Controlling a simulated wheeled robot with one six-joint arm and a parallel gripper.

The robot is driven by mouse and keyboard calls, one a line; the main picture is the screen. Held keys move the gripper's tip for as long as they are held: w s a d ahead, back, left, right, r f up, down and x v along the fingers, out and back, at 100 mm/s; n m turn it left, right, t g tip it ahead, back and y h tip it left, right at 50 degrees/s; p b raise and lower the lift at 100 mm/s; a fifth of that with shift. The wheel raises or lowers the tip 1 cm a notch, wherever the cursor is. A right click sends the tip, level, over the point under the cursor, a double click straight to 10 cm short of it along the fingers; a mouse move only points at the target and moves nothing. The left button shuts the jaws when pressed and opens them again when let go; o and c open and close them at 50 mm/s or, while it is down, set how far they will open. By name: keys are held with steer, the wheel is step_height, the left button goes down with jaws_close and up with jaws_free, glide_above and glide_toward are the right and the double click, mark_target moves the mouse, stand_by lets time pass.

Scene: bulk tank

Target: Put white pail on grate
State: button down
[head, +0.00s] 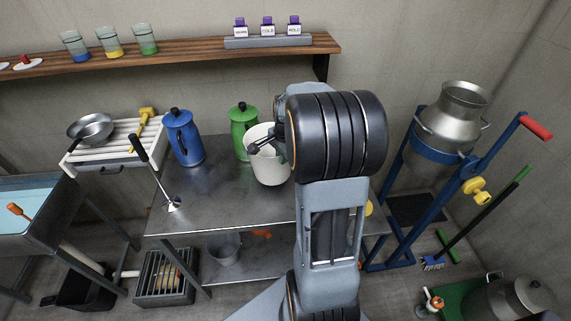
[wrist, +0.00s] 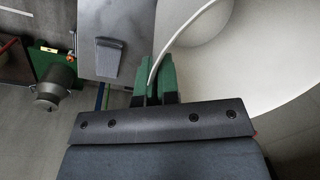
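The white pail (head: 271,172) is upright at the steel table, in front of the green jug. Whether its base touches the tabletop is hard to tell. My gripper (head: 256,148) is at the pail's left rim in the head view. In the wrist view its green fingertips (wrist: 160,80) are close together, with the pail's thin rim between them. The pail's white inside (wrist: 260,50) fills the right of that view. A dark floor grate (head: 416,209) lies below the blue can stand at right. My arm hides part of the table.
A plunger-like tool (head: 155,175) stands at the table's left. A white slatted rack (head: 104,155) holds a pan. The blue stand (head: 438,150) with a metal can is at right.

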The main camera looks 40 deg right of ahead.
steer(key=shift+d+f, duration=0.3)
steer(key=shift+f, duration=0.05)
steer(key=shift+d+f, duration=0.15)
steer(key=shift+f, duration=0.75)
steer(key=shift+d+f, duration=0.1)
steer(key=shift+f, duration=0.8)
steer(key=shift+f, duration=0.15)
steer(key=c, duration=1.4)
jaws_free()
steer(key=shift+o, duration=0.2)
